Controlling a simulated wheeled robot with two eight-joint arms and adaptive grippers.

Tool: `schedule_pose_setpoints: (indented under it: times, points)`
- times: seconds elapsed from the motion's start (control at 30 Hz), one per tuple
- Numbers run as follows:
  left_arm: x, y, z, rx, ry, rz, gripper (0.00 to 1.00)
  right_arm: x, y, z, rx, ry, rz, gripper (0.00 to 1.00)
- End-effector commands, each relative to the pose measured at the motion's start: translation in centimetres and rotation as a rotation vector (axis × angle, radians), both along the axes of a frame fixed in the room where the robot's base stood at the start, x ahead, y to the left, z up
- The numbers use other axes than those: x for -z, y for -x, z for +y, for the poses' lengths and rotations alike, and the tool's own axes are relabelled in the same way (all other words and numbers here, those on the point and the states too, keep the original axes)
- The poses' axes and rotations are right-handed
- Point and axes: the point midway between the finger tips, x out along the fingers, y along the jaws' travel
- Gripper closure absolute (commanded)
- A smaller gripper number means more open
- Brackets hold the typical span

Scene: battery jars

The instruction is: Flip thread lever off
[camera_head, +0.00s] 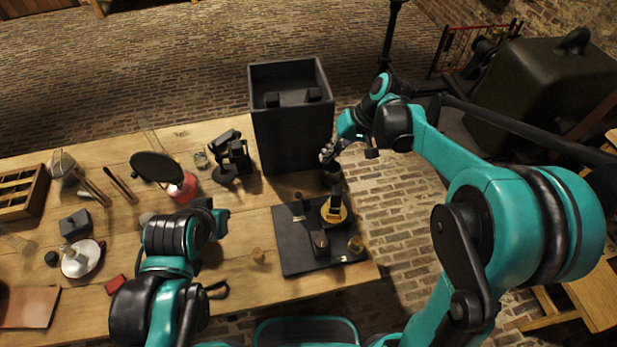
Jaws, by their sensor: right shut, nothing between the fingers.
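A dark board (290,245) lies at the right end of the wooden table. It carries a round brass-coloured part (344,214) with a dark upright piece in front of it, a small dark block (319,241) and small brass posts (356,244). Which of these parts is the thread lever, and how it is set, is too small to tell. My right gripper (328,153) is shut and empty, above the board's far edge and beside the tall dark box. My left arm reaches over the table left of the board; its fingers are hidden or cannot be made out.
The tall, open dark box (290,125) stands behind the board, close to my right gripper. A black device (231,158), a red-based lamp-like object (183,188), a white dish (83,259) and a wooden tray (22,193) stand leftward. Bare table (250,285) lies left of the board.

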Motion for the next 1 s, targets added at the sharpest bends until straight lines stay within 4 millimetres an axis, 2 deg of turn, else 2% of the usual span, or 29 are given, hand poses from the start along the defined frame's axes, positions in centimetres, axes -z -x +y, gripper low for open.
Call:
schedule_pose_setpoints:
  times: [0.1, 0.37, 0.8, 1.0]
  points:
    - [-0.3, 0.0, 0.0, 0.0, 0.0, 0.0, 1.0, 0.7, -1.1, 0.5, -0.025, -0.031, 0.025, 1.0]
    - [0.3, 0.0, 0.0, 0.0, 0.0, 0.0, 1.0, 2.4, -1.5, 1.5, -0.038, -0.044, 0.036, 1.0]
    - [3.2, 0.0, 0.0, 0.0, 0.0, 0.0, 1.0, 10.2, -1.7, 6.1, -0.039, -0.043, 0.034, 1.0]
    - [4.0, 0.0, 0.0, 0.0, 0.0, 0.0, 1.0, 11.9, 0.4, 6.7, -0.035, -0.042, 0.034, 1.0]
